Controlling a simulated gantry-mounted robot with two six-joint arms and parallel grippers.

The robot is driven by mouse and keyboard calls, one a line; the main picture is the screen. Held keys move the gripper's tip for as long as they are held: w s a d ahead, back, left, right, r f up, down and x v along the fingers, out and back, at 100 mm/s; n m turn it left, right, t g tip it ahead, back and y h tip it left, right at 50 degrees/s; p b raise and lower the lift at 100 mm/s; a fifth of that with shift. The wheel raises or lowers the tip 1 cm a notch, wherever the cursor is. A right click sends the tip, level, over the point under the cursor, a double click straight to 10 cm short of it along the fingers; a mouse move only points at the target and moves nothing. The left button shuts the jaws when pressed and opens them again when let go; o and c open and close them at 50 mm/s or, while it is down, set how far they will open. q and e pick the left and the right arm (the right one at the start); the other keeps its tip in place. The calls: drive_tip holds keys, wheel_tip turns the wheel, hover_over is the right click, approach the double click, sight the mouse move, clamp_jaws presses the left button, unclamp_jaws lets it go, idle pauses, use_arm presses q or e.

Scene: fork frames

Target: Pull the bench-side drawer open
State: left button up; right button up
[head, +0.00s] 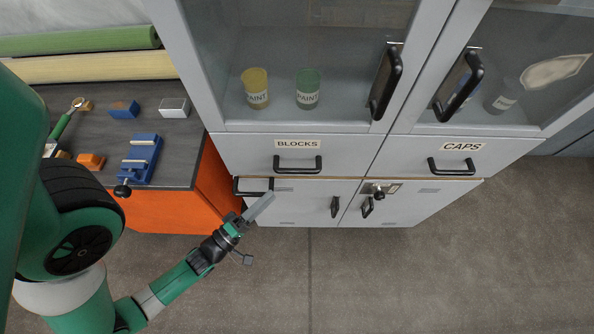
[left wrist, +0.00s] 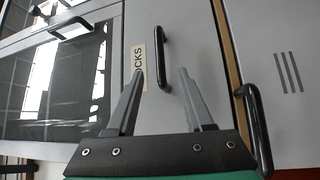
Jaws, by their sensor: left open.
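The bench-side drawer, labelled BLOCKS (head: 245,158), is shut in the grey cabinet beside the bench. Its black bar handle (head: 297,165) is horizontal. My left gripper (head: 266,202) is open and empty, below and left of this handle in the head view. In the left wrist view, the drawer handle (left wrist: 161,57) shows between and beyond the two open fingertips (left wrist: 152,76), not gripped. One finger overlaps the BLOCKS label (left wrist: 138,67). My right gripper is not in view.
A CAPS drawer (head: 457,166) is to the right, with glass doors above. Another black handle (left wrist: 255,130) juts out below the BLOCKS drawer. The orange bench (head: 215,190) stands left, carrying a blue vise (head: 142,160). The floor (head: 400,275) in front is clear.

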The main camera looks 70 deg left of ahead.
sight(297, 170)
use_arm(q)
drive_tip(key=b+x, duration=0.1)
drive_tip(key=x, duration=1)
drive_tip(key=shift+w+a+r, duration=0.1)
drive_tip(key=shift+w+a, duration=0.1)
drive_tip(key=shift+w, duration=0.1)
clamp_jaws()
idle(0.9)
